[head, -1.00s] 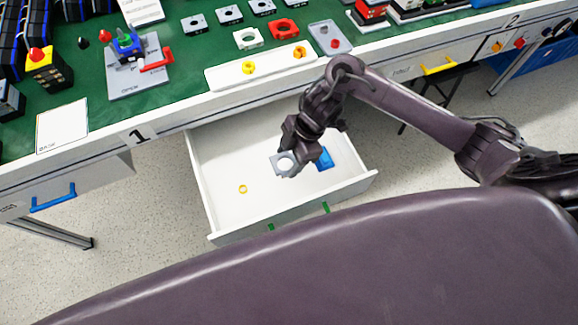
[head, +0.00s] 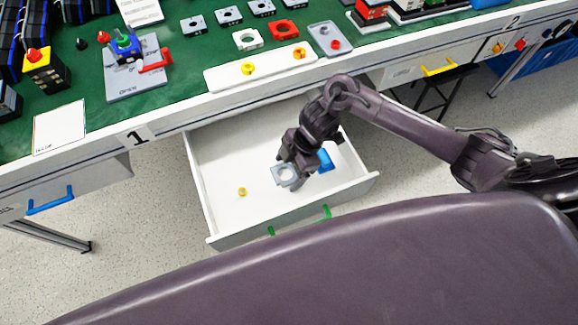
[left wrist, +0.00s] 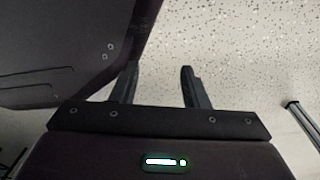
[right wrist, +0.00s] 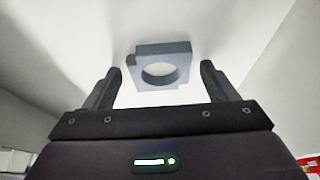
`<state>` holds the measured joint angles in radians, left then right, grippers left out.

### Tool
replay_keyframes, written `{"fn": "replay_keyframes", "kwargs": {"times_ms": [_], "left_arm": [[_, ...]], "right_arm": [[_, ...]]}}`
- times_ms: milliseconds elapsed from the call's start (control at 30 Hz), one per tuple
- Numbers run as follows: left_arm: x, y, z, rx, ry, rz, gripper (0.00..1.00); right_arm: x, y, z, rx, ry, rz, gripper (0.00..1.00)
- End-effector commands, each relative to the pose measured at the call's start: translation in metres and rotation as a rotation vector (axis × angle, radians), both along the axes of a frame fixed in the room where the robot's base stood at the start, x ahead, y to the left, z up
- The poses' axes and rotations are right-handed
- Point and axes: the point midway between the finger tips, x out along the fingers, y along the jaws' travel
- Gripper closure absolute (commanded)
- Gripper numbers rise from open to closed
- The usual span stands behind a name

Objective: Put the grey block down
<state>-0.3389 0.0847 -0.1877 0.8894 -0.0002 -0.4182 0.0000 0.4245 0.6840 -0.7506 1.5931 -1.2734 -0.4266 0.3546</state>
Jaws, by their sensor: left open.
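The grey block (head: 284,174), square with a round hole, is in the open white drawer (head: 228,217). In the right wrist view the grey block (right wrist: 178,52) lies beyond and between the fingertips, with a gap on both sides. My right gripper (head: 291,163) is over the drawer, right by the block, and partly hides its surroundings. In the right wrist view my right gripper (right wrist: 158,75) has its fingers spread and holds nothing. My left gripper (left wrist: 158,75) is open and empty over the speckled floor, away from the block.
A yellow ring (head: 242,191) lies in the drawer left of the block. A blue part (head: 325,160) lies on the right, close to my right gripper. The drawer walls and the table edge (head: 75,153) surround this space. The drawer's left part is mostly clear.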

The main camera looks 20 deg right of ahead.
Motion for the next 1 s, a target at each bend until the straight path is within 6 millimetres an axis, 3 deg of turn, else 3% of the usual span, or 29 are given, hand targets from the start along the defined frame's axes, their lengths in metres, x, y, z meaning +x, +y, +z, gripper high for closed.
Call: {"fn": "replay_keyframes", "kwargs": {"times_ms": [367,800,1000], "left_arm": [[-0.003,0.000,0.003,0.000,-0.001,0.000,0.59],[-0.038,0.008,-0.002,0.005,0.019,-0.007,0.59],[-0.048,0.010,-0.002,0.005,0.023,-0.007,0.59]], "right_arm": [[0.001,-0.004,0.011,-0.001,-0.002,0.001,0.21],[0.002,-0.037,0.093,-0.003,-0.003,0.000,0.21],[0.002,-0.045,0.111,0.000,-0.001,0.000,0.21]]}}
